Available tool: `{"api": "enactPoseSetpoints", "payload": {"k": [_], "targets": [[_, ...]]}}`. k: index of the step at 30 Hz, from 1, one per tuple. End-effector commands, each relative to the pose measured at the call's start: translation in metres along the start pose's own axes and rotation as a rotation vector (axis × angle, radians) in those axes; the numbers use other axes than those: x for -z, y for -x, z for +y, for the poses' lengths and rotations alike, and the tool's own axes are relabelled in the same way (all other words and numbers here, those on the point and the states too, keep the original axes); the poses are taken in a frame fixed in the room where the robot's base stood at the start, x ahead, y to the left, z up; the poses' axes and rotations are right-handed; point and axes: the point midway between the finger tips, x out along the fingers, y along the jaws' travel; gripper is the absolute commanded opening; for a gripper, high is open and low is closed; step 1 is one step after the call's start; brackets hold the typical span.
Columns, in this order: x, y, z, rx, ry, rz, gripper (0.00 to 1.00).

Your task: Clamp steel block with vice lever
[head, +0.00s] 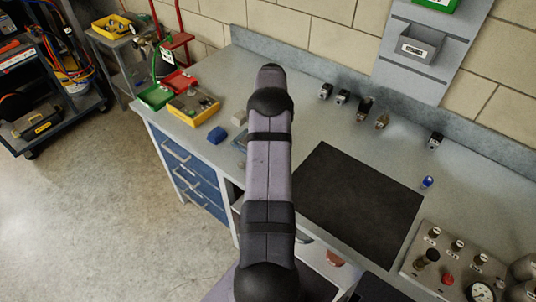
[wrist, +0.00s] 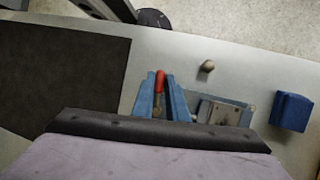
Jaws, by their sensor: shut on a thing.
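In the wrist view the vice's red lever (wrist: 159,82) stands between the two blue fingers of my gripper (wrist: 164,86), which are shut on it. The vice (wrist: 245,116) is to the right of the fingers, with blue-grey edges and a flat grey metal top (wrist: 219,112). I cannot tell whether that grey part is the steel block or a part of the vice. A small rounded beige-grey knob (wrist: 207,66) shows above the vice. In the head view my arm hides my gripper, the lever and most of the vice (head: 239,142).
A blue block (wrist: 291,111) lies beside the vice, also in the head view (head: 216,135). A grey block (head: 239,118) stands behind the vice. A dark mat (head: 360,205) covers the bench's middle. A gauge panel (head: 455,262) is at the right, small fittings (head: 365,106) along the back.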

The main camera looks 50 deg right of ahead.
Motion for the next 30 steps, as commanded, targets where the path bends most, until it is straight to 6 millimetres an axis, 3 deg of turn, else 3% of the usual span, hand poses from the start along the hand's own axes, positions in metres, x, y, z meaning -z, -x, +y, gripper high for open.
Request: {"api": "enactPoseSetpoints", "payload": {"k": [14,15,17,18,30], "targets": [[0.0013,0.0039,-0.0015,0.012,-0.015,0.005,0.0],[0.0013,0.004,-0.0015,0.012,-0.015,0.006,0.15],[0.0012,0.0039,-0.0014,0.012,-0.015,0.005,0.3],[0.0011,0.0035,-0.0013,0.012,-0.015,0.004,0.32],[0.0012,0.0042,-0.0013,0.009,-0.015,0.001,0.32]]}}
